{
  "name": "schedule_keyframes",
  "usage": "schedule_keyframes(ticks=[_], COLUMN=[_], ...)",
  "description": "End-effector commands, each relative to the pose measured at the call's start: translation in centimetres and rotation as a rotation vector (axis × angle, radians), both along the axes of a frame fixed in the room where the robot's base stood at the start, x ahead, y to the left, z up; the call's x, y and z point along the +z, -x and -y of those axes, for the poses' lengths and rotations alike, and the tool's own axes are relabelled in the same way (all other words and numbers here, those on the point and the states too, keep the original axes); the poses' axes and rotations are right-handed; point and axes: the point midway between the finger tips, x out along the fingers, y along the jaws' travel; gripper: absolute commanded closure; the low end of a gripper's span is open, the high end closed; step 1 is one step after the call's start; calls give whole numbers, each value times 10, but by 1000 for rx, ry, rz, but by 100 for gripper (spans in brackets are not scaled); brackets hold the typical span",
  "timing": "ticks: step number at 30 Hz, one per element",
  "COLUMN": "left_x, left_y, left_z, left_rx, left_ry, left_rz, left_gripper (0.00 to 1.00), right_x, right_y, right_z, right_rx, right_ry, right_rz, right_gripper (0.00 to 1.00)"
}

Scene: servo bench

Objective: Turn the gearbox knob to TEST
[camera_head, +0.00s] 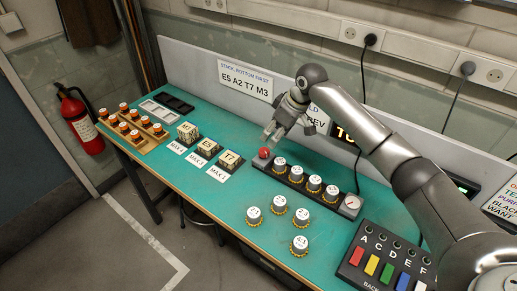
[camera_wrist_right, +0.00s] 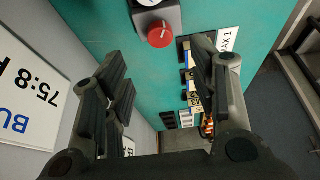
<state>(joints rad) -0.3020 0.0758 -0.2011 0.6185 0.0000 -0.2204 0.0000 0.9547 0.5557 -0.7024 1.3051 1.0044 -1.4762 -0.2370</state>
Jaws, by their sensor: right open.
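A round red knob (camera_head: 264,153) sits at the left end of a dark rail (camera_head: 291,178) on the green bench. In the right wrist view the red knob (camera_wrist_right: 161,35) shows near the top, on a grey block. My right gripper (camera_head: 271,137) is open and empty, just above and behind the knob, apart from it. Its two fingers (camera_wrist_right: 163,88) stand wide apart, with bare bench between them. A wall sign ending in "REV" (camera_head: 322,121) is partly hidden by my gripper. My left gripper is not in view.
Several grey-capped units stand on the rail, which ends in a gauge (camera_head: 352,202); loose units (camera_head: 277,205) stand in front. Labelled stacks (camera_head: 207,147) stand left. A panel of coloured buttons (camera_head: 379,263) is at the right front. A low wall backs the bench.

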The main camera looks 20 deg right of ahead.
Motion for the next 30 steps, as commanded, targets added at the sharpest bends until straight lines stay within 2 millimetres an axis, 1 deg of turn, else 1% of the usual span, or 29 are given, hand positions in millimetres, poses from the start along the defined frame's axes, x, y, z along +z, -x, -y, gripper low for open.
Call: schedule_keyframes(ticks=[3, 9, 12, 15, 21, 30], left_x=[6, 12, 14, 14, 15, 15], left_y=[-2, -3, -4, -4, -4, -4], left_z=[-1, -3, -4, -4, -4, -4], left_rx=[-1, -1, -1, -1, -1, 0], left_ry=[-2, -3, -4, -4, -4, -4], left_rz=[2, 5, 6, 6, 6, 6], left_gripper=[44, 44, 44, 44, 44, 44], right_x=[-19, -54, -68, -78, -89, -90], right_y=[-5, -17, -21, -25, -28, -29], right_z=[-6, -15, -19, -21, -23, -23], right_rx=[-1, -2, -3, -3, -2, -3], right_ry=[-2, -3, -3, -4, -3, -3], right_rz=[-5, -5, -3, -3, -1, -1], right_gripper=[46, 46, 46, 46, 46, 46])
